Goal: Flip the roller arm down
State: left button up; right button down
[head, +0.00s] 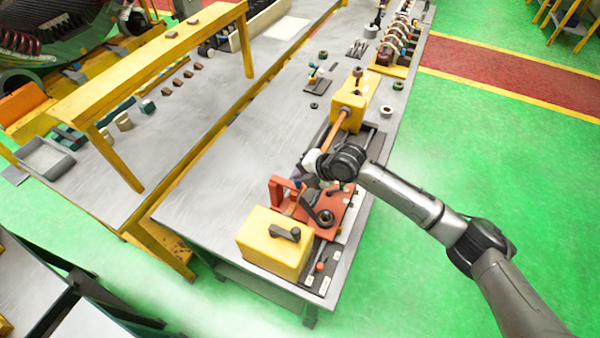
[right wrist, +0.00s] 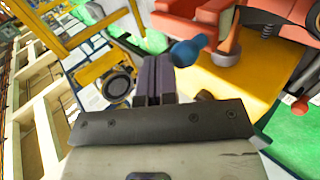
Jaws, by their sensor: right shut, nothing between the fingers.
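A red-orange carriage (head: 336,212) sits on the machine on the table, behind a yellow box (head: 270,243). A dark lever (head: 313,208) slants up from it, perhaps the roller arm; I cannot tell for sure. My right gripper (head: 298,177) is above the carriage beside an upright red bracket (head: 277,190). In the right wrist view its dark fingers (right wrist: 153,78) are shut and empty, close to a blue knob (right wrist: 188,51); I cannot tell whether they touch it. My left gripper is not in view.
A copper-coloured bar (head: 332,132) runs from a second yellow block (head: 349,97) toward my right wrist. Small tools and parts lie farther back on the grey table (head: 235,150). A yellow-framed bench (head: 165,55) stands at left. Green floor is clear at right.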

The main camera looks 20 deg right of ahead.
jog(key=r, duration=0.1)
jog(key=r+p, duration=0.2)
jog(key=shift+w+a+r, duration=0.15)
jog(key=shift+w+r, duration=0.15)
jog(key=b+v, duration=0.2)
jog(key=v, duration=0.7)
jog(key=shift+r, duration=0.55)
